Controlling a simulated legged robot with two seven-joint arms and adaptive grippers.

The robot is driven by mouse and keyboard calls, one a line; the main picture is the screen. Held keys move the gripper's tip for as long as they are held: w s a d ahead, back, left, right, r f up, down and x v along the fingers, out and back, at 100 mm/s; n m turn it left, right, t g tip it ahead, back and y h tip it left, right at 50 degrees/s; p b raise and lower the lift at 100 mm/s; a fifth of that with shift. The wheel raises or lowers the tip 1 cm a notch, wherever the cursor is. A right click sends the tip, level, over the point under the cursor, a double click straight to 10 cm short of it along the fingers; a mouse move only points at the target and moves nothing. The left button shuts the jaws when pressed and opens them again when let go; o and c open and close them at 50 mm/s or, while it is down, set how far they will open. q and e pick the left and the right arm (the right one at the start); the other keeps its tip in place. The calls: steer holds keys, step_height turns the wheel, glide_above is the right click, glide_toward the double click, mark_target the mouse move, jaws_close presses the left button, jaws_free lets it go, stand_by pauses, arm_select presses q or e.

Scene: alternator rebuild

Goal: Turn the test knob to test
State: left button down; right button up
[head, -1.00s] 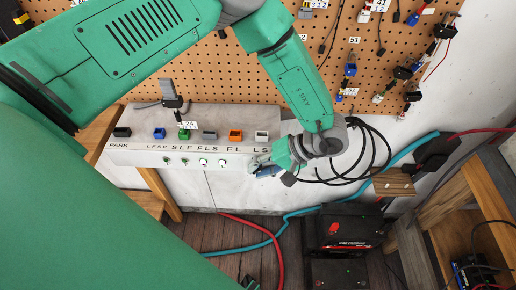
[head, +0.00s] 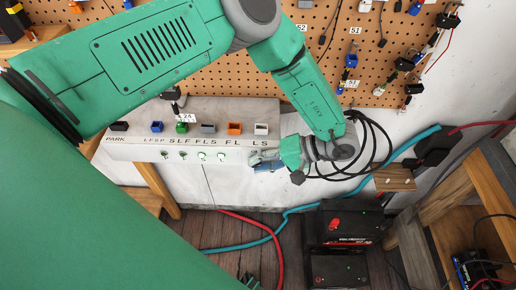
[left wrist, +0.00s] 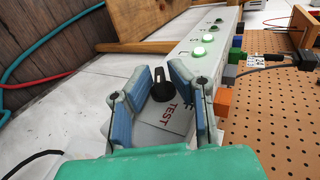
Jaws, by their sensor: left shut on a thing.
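The test knob (left wrist: 161,90) is a black knob with a handle-like bar on the white front of a panel (left wrist: 196,42). A plate marked TEST (left wrist: 172,115) lies beside it, partly hidden by a finger. My left gripper (head: 262,160) is at the right end of the panel front in the head view, below the LS label. In the left wrist view my left gripper (left wrist: 163,76) has its blue-padded fingers on both sides of the knob, shut on it. The gripper hides the knob in the head view. A small dark part at the bottom edge may be my right gripper (head: 250,282).
Coloured blocks, including an orange one (head: 234,128), stand on the panel top. Black cable loops (head: 372,160) hang right of my gripper. A pegboard (head: 250,75) stands behind. A black battery (head: 343,228) stands below right.

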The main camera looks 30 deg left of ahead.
arm_select(q)
steer(key=c, duration=1.7)
jaws_free()
steer(key=shift+w+d, duration=0.1)
steer(key=shift+w, duration=0.1)
steer(key=shift+w+d, duration=0.1)
steer(key=v, duration=1.2)
steer(key=shift+d, duration=0.1)
